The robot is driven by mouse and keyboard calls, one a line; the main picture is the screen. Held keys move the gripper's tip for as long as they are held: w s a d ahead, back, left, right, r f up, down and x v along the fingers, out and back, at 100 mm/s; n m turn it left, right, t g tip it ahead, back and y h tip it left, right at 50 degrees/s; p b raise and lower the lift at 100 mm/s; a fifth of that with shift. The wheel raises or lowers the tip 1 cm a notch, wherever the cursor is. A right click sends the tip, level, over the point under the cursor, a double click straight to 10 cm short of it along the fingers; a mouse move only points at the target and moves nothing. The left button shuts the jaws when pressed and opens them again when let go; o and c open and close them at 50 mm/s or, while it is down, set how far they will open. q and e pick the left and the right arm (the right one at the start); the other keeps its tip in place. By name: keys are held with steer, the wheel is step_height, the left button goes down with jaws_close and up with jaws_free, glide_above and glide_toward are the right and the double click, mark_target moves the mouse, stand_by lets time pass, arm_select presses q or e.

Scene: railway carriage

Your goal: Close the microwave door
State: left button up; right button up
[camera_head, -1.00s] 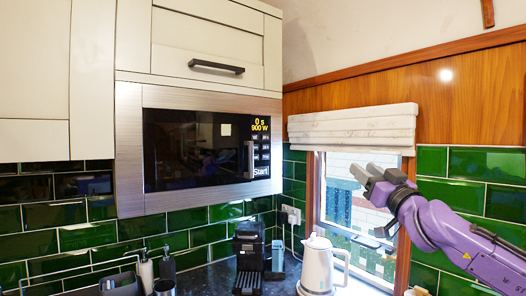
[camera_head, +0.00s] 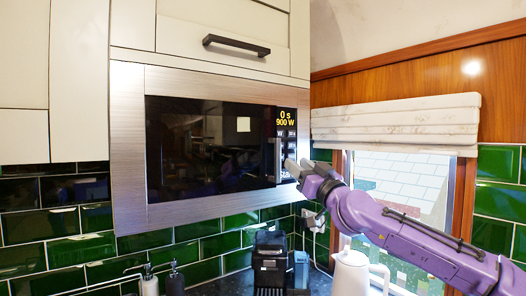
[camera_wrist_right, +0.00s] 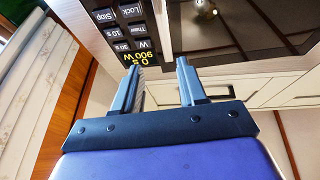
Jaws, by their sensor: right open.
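The microwave (camera_head: 215,148) is built into a brushed-metal frame under the upper cabinets. Its black glass door looks flush with the frame, and I see no gap. A vertical handle (camera_head: 277,160) stands on the door's right side, beside the control panel (camera_head: 287,125). My right gripper (camera_head: 293,168) is open and empty at the lower right of the microwave, overlapping the panel in the head view. In the right wrist view, the two fingers of my right gripper (camera_wrist_right: 158,72) are apart and point at the upside-down control panel (camera_wrist_right: 120,30). Contact cannot be told. My left gripper is out of view.
A white kettle (camera_head: 350,274) and a black coffee machine (camera_head: 270,265) stand on the counter below. Dark soap dispensers (camera_head: 175,279) are further left. A window with a rolled blind (camera_head: 400,123) is on the right. Cabinets (camera_head: 225,35) are above the microwave.

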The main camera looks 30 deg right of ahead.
mark_target(278, 150)
steer(key=w, duration=0.1)
steer(key=w+r, duration=0.1)
steer(key=w, duration=0.1)
steer(key=w+a+r+p, duration=0.1)
steer(key=shift+w+a+r, duration=0.1)
steer(key=shift+w, duration=0.2)
steer(key=p+x, duration=0.2)
steer(key=x, duration=0.2)
steer(key=shift+w+p, duration=0.15)
steer(key=shift+p, duration=0.2)
steer(key=shift+w+d+r, duration=0.1)
steer(key=shift+w+d, duration=0.1)
steer(key=shift+w, duration=0.05)
steer(key=shift+w+a, duration=0.1)
steer(key=shift+a, duration=0.15)
